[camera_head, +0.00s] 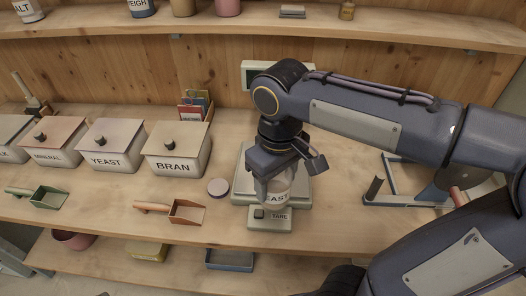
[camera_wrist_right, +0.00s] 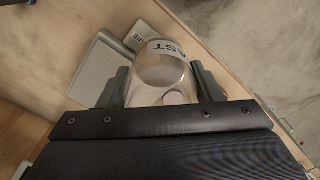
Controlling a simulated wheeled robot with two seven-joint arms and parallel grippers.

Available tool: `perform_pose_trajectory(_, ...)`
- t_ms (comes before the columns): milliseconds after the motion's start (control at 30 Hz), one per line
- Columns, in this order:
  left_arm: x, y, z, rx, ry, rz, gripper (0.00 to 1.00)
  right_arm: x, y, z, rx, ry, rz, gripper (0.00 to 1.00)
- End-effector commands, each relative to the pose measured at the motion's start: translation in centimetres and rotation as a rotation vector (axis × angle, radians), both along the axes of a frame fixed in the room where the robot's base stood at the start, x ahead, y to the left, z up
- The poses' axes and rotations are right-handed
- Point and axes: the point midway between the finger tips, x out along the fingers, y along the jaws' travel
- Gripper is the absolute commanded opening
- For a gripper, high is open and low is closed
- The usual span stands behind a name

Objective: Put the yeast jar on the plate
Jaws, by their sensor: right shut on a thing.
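The yeast jar (camera_head: 277,193) is a clear jar with a white label, partly hidden by my right gripper (camera_head: 285,178) in the head view. That gripper is shut on it from above. The right wrist view also shows the jar (camera_wrist_right: 163,68) between the two dark fingers (camera_wrist_right: 160,88). The plate (camera_head: 243,183) is the pale top of a scale with a TARE button panel (camera_head: 270,218) in front. The jar shows over the front part of the scale; whether it touches the plate I cannot tell. My left gripper is not in view.
A purple lid (camera_head: 218,187) lies left of the scale. A metal frame (camera_head: 400,185) stands at right under my arm.

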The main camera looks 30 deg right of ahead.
Motion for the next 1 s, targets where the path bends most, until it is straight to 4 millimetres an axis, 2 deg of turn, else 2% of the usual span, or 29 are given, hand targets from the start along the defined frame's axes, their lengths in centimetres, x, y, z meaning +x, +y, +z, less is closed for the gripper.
perform_pose_trajectory(167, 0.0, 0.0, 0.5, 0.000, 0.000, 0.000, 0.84, 2.4, -1.3, -1.1, -0.003, 0.005, -0.005, 0.35)
perform_pose_trajectory(433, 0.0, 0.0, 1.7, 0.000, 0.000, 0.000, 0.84, 8.3, -4.6, -4.1, -0.005, 0.006, -0.005, 0.35)
perform_pose_trajectory(600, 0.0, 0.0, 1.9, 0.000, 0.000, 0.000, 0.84, 10.4, -5.7, -7.5, -0.002, 0.007, -0.004, 0.35)
perform_pose_trajectory(867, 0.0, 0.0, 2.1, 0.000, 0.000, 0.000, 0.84, 12.0, -6.5, -9.6, -0.001, 0.002, -0.002, 0.35)
perform_pose_trajectory(1000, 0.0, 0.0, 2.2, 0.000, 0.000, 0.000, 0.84, 12.2, -6.7, -11.6, -0.001, 0.005, -0.001, 0.35)
